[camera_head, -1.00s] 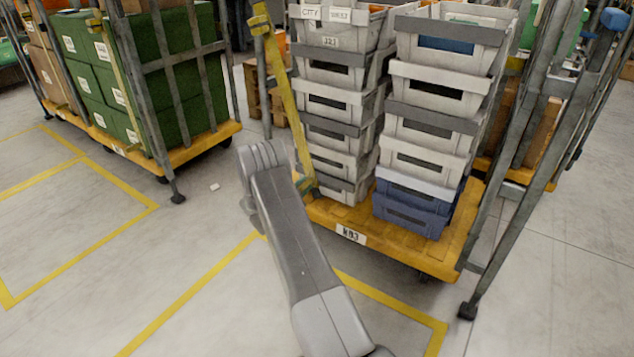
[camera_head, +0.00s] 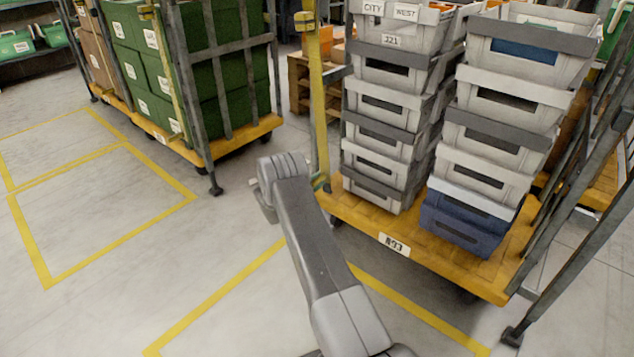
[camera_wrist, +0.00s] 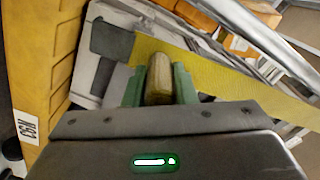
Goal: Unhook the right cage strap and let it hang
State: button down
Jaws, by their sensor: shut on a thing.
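The right cage (camera_head: 450,262) is a roll cage with a yellow deck holding stacks of grey crates. Its yellow strap (camera_head: 316,100) runs from a yellow fitting at the top down its left front side to near the deck corner. In the wrist view, the wide strap (camera_wrist: 225,80) crosses behind my fingers. My gripper (camera_wrist: 157,88) is shut with its green fingers on either side of a rounded tan piece (camera_wrist: 158,78) at the strap. Whether that piece is still hooked cannot be told. In the head view, my wrist hides most of the fingers.
The left cage (camera_head: 232,138) holds green boxes and has its own yellow strap (camera_head: 168,60). Two blue crates (camera_head: 463,226) sit low on the right cage. A slanted grey frame (camera_head: 580,225) stands at right. Yellow-lined floor (camera_head: 110,230) is clear at left.

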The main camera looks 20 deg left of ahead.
jog(key=shift+f, duration=0.15)
jog(key=c, duration=1.2)
grip_release()
jog(key=p+v, duration=0.4)
jog(key=v, duration=0.9)
jog(key=shift+s+a, duration=0.1)
jog(key=shift+s, duration=0.25)
jog(key=b+x, duration=0.4)
jog(key=x, duration=1)
jog(key=shift+s+d, duration=0.25)
jog(key=shift+d, duration=0.2)
